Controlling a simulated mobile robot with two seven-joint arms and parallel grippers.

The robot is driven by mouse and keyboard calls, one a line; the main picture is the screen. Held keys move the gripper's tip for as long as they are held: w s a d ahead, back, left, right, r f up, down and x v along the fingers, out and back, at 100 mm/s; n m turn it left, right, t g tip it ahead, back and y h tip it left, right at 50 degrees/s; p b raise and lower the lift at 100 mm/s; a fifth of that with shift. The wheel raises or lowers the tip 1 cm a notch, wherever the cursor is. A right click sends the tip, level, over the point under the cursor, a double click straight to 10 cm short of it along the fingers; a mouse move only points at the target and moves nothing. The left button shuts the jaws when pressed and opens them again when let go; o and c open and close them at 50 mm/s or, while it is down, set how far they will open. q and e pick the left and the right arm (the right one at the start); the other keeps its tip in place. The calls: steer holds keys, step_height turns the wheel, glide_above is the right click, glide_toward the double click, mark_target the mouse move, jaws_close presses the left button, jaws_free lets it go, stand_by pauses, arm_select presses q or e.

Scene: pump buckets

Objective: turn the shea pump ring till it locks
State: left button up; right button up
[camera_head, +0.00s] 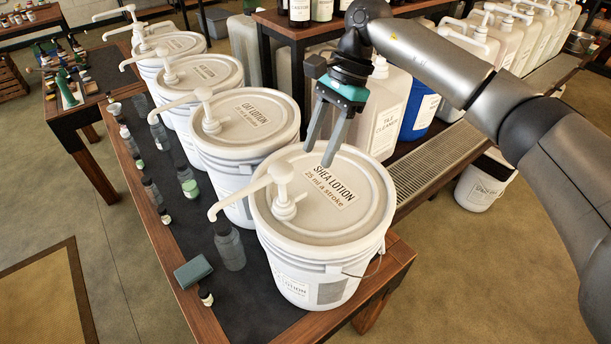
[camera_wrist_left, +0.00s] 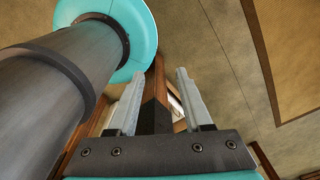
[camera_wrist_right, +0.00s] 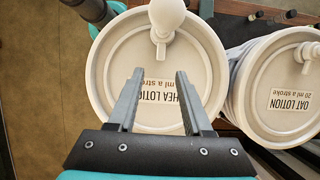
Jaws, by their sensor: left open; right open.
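The shea lotion bucket (camera_head: 318,262) is white with a lid labelled "SHEA LOTION 25 ml a stroke" and stands at the near end of the dark table. Its white pump (camera_head: 281,174) rises from the lid with the spout to the left; the pump ring (camera_head: 285,209) is at its base. My right gripper (camera_head: 319,157) is open and empty above the lid's far side, apart from the pump. In the right wrist view the pump (camera_wrist_right: 166,14) and ring (camera_wrist_right: 161,36) show beyond the open fingers (camera_wrist_right: 160,74). My left gripper (camera_wrist_left: 161,73) is open and empty, outside the head view.
The oat lotion bucket (camera_head: 246,119) and other pump buckets stand in a row behind. A shelf with jugs (camera_head: 385,112) stands at the right.

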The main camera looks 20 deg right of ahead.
mark_target(302, 191)
steer(key=p+x, duration=0.1)
steer(key=x, duration=0.6)
steer(key=shift+w+a+f, duration=0.1)
steer(key=shift+f, duration=0.05)
steer(key=shift+a+f+p, duration=0.1)
steer(key=shift+f+p, duration=0.15)
steer(key=shift+p, duration=0.05)
arm_select(q)
steer(key=shift+w+r, duration=0.95)
steer(key=shift+r, duration=0.05)
arm_select(e)
steer(key=shift+f, duration=0.15)
arm_select(q)
steer(key=shift+s, duration=0.1)
arm_select(e)
jaws_close()
